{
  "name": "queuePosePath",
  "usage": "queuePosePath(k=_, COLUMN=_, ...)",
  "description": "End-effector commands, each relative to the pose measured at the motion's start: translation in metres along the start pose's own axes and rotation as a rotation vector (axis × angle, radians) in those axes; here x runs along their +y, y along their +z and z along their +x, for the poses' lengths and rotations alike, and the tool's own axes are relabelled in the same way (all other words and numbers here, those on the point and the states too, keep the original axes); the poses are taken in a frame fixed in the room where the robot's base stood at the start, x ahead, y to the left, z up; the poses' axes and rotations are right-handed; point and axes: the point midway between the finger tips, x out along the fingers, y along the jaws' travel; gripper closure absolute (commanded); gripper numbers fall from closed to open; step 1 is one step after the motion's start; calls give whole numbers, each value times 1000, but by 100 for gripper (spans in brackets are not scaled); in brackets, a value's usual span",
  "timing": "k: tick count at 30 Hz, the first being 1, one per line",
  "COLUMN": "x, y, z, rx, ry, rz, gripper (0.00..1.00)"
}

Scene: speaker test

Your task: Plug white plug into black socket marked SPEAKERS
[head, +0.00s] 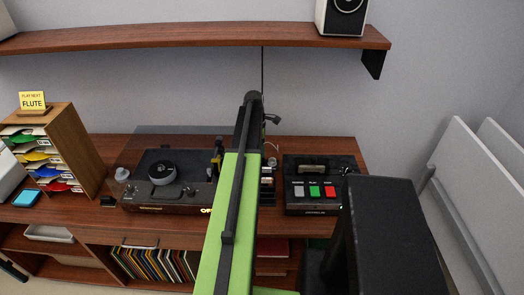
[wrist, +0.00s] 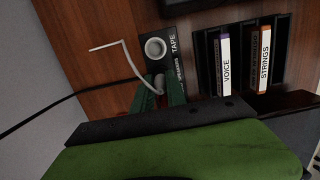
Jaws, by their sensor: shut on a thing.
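In the wrist view, the green fingers of my gripper (wrist: 159,95) are closed around a small pale plug (wrist: 159,82). A thin white cable (wrist: 128,57) bends away from it to the upper left. The plug is at the lower end of a black socket panel (wrist: 167,63). A round white socket (wrist: 155,47) marked TAPE sits above it on the panel. A second label beside the plug, partly legible, seems to read SPEAKERS. The socket at that label is hidden by the plug and fingers, so I cannot tell whether the plug is inside it. In the head view my arm hides most of this area.
A black rack holds cartridges marked VOICE (wrist: 226,62) and STRINGS (wrist: 263,58) right of the panel. A black cable (wrist: 65,103) crosses at left. In the head view, a turntable (head: 140,195) and a black button box (head: 314,205) flank my arm. A shelf (head: 190,39) hangs above.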

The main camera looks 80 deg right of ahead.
Motion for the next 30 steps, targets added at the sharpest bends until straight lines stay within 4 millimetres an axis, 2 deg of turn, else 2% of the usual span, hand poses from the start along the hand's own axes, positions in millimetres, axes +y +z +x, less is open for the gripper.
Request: queuePosePath(k=30, x=0, y=0, z=12, rx=0, ry=0, rz=2, gripper=100)
